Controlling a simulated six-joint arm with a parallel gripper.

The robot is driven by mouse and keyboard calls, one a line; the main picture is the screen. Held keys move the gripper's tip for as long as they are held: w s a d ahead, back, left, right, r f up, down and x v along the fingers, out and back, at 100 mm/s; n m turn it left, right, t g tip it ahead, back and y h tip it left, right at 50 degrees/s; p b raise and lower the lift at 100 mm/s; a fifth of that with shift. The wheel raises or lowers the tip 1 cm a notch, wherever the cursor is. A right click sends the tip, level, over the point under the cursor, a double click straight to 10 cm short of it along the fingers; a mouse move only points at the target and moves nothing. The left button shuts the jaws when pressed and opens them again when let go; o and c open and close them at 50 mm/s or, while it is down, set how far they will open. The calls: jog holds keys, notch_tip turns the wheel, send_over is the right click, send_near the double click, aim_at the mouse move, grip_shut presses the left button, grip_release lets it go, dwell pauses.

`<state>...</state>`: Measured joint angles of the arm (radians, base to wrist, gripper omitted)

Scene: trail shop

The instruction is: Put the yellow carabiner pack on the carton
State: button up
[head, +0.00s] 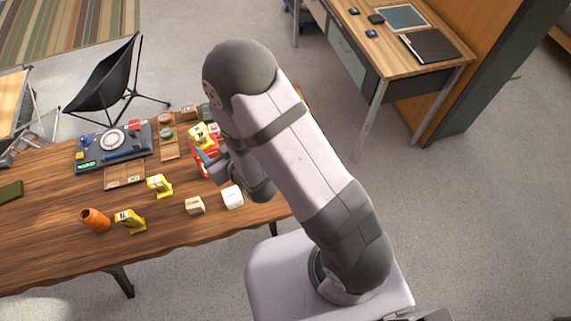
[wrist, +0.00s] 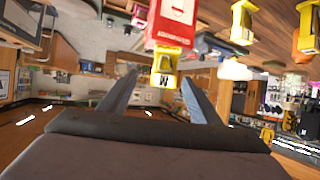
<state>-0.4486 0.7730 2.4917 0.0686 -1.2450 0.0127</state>
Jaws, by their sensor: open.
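A yellow carabiner pack (head: 200,135) appears on top of a red and white carton (head: 206,170) on the wooden table. The wrist view looks upside down; there the yellow pack (wrist: 165,74) meets the top end of the carton (wrist: 172,22). My gripper (head: 207,157) is open at the carton, its fingers partly hidden by my arm. In the wrist view my gripper (wrist: 158,82) has its fingers apart, with the pack between or just beyond their tips. I see no clear contact. Two similar yellow packs stand on the table, one nearer the middle (head: 159,185) and one nearer the front (head: 131,220).
A white cube (head: 232,196) and a tan cube (head: 195,205) stand near the front edge. An orange cylinder (head: 95,219) lies at left. A dark tray (head: 86,146) with gear and wooden boards (head: 125,176) are behind. Bare table shows at the left front.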

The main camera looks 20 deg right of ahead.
jog(key=s+d+r+m+g+h, duration=0.15)
jog(key=s+d+g+h, duration=0.35)
jog(key=d, duration=0.5)
jog(key=s+d+r+m+g, duration=0.1)
jog(key=s+d+r+g, duration=0.1)
jog(key=s, duration=0.5)
jog(key=s+d+r+m+g, duration=0.1)
jog(key=s+d+r+g, duration=0.2)
jog(key=s+d, duration=0.3)
jog(key=shift+s+d+r+m+g, duration=0.2)
jog(key=shift+s+m+g, duration=0.15)
jog(key=shift+s+g, duration=0.6)
notch_tip(320, 180, down, 4)
jog(key=b, duration=0.4)
jog(key=shift+f, duration=0.15)
